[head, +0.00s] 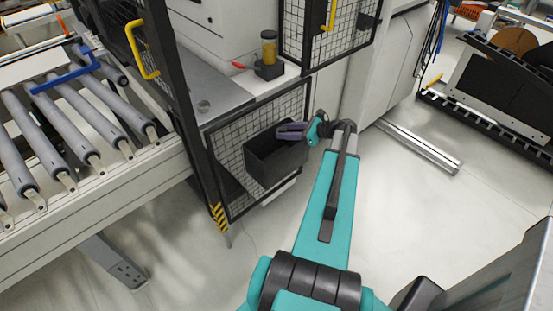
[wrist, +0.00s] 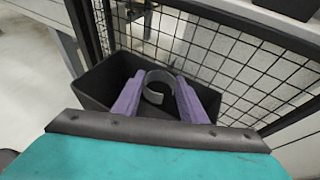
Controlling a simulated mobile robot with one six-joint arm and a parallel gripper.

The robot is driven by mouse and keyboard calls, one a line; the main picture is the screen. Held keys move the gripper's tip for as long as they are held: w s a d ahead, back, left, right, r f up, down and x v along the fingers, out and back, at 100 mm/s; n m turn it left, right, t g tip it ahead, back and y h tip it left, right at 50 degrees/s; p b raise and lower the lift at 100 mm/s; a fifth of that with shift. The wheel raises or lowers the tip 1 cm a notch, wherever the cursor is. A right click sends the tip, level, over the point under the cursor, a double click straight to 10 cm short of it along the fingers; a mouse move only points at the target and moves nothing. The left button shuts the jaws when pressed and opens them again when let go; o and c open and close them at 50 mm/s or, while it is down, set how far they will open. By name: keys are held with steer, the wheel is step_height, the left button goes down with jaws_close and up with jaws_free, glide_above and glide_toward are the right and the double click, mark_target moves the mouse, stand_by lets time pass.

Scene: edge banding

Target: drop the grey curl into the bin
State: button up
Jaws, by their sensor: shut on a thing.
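The grey curl (wrist: 157,79) is a curved strip bent into an open loop. In the wrist view it sits between the two purple fingers of my gripper (wrist: 158,98), which is shut on it. The bin (head: 267,157) is a dark open box against the mesh panel. It also shows in the wrist view (wrist: 97,86), behind and around the fingers. My gripper (head: 280,130) is at the bin's opening in the head view, over its rear rim. The curl cannot be made out in the head view. The bin's floor is mostly hidden.
A black mesh guard (head: 225,140) stands directly behind the bin. A roller conveyor (head: 75,125) is at left. The floor (head: 430,215) to the right is clear.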

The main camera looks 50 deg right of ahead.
steer(key=shift+f+b, duration=0.45)
steer(key=shift+f, duration=0.55)
steer(key=o, duration=1.1)
steer(key=shift+s, duration=0.1)
steer(key=b+v, duration=0.3)
steer(key=v, duration=1)
steer(key=shift+s+r, duration=0.15)
steer(key=shift+s, duration=0.15)
